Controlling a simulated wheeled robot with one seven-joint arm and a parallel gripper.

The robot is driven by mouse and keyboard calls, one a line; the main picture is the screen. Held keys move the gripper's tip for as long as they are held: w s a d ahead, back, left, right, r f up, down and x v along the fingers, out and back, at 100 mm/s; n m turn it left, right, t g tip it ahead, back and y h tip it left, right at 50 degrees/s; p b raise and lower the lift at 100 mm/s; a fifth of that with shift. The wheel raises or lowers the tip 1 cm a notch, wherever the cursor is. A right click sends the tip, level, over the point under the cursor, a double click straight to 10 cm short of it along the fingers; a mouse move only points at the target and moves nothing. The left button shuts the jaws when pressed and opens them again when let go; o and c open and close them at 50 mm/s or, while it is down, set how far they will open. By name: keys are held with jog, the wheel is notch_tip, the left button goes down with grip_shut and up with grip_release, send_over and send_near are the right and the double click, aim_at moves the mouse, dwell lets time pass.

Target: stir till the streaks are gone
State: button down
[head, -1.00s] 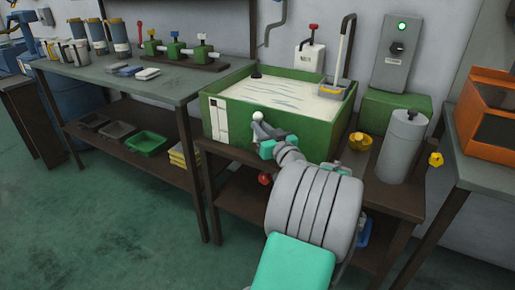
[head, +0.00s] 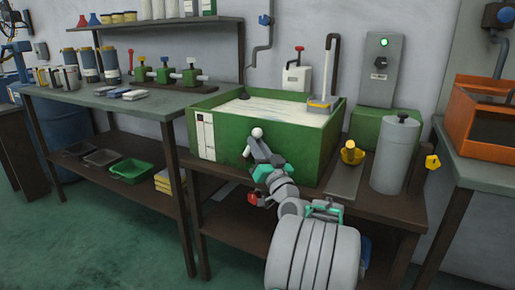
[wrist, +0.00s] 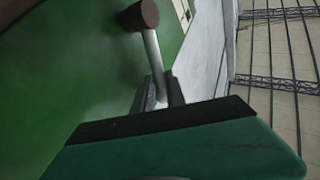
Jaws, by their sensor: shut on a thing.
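The green tank (head: 270,150) stands on a brown bench and holds pale liquid (head: 280,107); thin faint streaks show on its surface. My gripper (head: 250,149) is in front of the tank's front wall. In the wrist view its fingers (wrist: 160,95) are shut on a pale rod (wrist: 154,56) with a dark brown end. I cannot tell whether the rod is fixed to the tank.
A yellow knob-like piece (head: 351,153) and a grey cylinder (head: 397,152) stand right of the tank. A switch box (head: 382,69) with a lit green lamp is on the wall behind. A bench (head: 110,103) with cups and valves is at left, orange bins (head: 490,120) at right.

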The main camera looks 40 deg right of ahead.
jog(key=shift+s+d+r, duration=0.1)
jog(key=shift+r, duration=0.25)
jog(key=c, duration=1.6)
grip_release()
jog(key=shift+c, duration=0.2)
jog(key=shift+f, duration=0.1)
jog(key=v, duration=0.7)
jog(key=shift+s+f, duration=0.2)
jog(key=shift+s, duration=0.15)
